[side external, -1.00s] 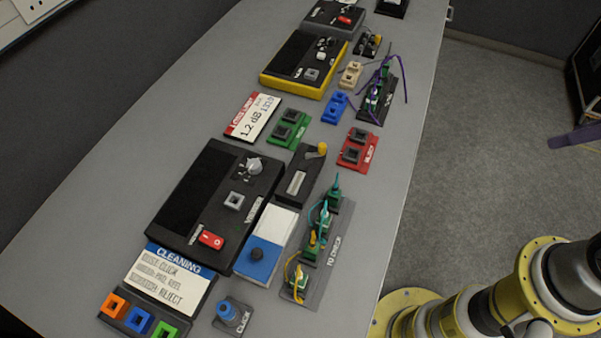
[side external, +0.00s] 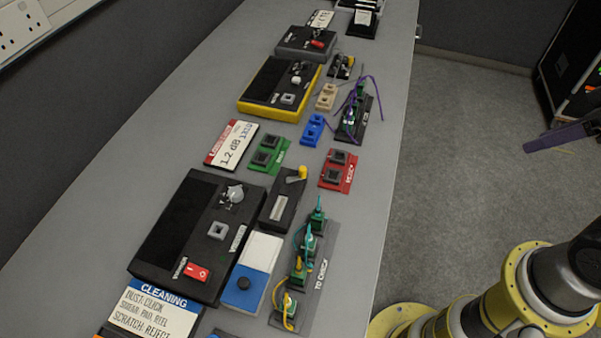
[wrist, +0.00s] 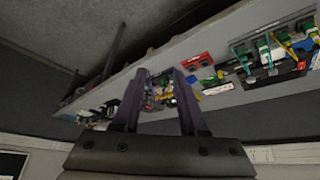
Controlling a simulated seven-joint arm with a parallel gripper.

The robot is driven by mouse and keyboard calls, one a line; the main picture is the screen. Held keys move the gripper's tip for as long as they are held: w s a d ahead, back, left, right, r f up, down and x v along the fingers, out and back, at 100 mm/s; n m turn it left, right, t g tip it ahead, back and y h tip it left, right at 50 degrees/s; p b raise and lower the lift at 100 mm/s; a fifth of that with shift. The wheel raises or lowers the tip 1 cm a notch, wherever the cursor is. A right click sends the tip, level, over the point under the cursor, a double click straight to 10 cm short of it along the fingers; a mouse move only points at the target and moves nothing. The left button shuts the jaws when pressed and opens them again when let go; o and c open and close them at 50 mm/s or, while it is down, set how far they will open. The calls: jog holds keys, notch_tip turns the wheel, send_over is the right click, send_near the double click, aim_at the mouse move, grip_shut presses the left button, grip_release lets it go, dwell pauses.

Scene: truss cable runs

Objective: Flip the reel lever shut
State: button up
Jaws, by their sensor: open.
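A slim black unit (side external: 281,203) with a pale window strip lies on the table, right of the large black box. I take it to be the cleaning reel. Its yellow-tipped lever (side external: 297,174) sticks up and out at the unit's far end; I cannot tell its exact angle. My gripper (wrist: 160,74) is open and empty in the wrist view, with two dark purple fingers apart. One purple finger (side external: 562,137) shows at the right edge of the side view, off the table and well away from the lever. In the wrist view the lever is too small to pick out.
Beside the reel stand a large black box (side external: 165,235) with a red switch, a blue and white pad block (side external: 246,286) and a grey tray (side external: 320,275) of green connectors with cables. A red holder (side external: 338,170) lies beyond. The table's right strip is bare.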

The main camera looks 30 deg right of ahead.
jog(key=w+r, duration=0.1)
jog(key=w+d+r+t, duration=0.1)
jog(key=w, duration=0.1)
jog(key=shift+n+t+h, duration=0.3)
jog(key=shift+n, duration=0.1)
jog(key=c, duration=0.5)
jog(key=w+n, duration=0.1)
jog(key=w, duration=0.1)
jog(key=w+r+t, duration=0.1)
jog(key=w, duration=0.1)
jog(key=w+n, duration=0.1)
jog(key=w, duration=0.1)
jog(key=shift+a+r+n+t, duration=0.2)
jog(key=shift+n+t, duration=0.1)
grip_shut()
jog(key=w+a+f+n+y, duration=0.2)
jog(key=w+a+f+n, duration=0.25)
jog(key=a, duration=0.35)
jog(key=w+a+f+n+y, duration=0.2)
jog(key=w+a+f+n, duration=0.2)
jog(key=w+a+n, duration=0.3)
jog(key=s+a+f+n+g+y, duration=0.1)
jog(key=s+a+f+g, duration=0.2)
jog(key=s+a+f, duration=0.2)
notch_tip(320, 180, down, 4)
jog(key=shift+a+r, duration=0.2)
jog(key=shift+a, duration=1.05)
jog(key=shift+n, duration=0.25)
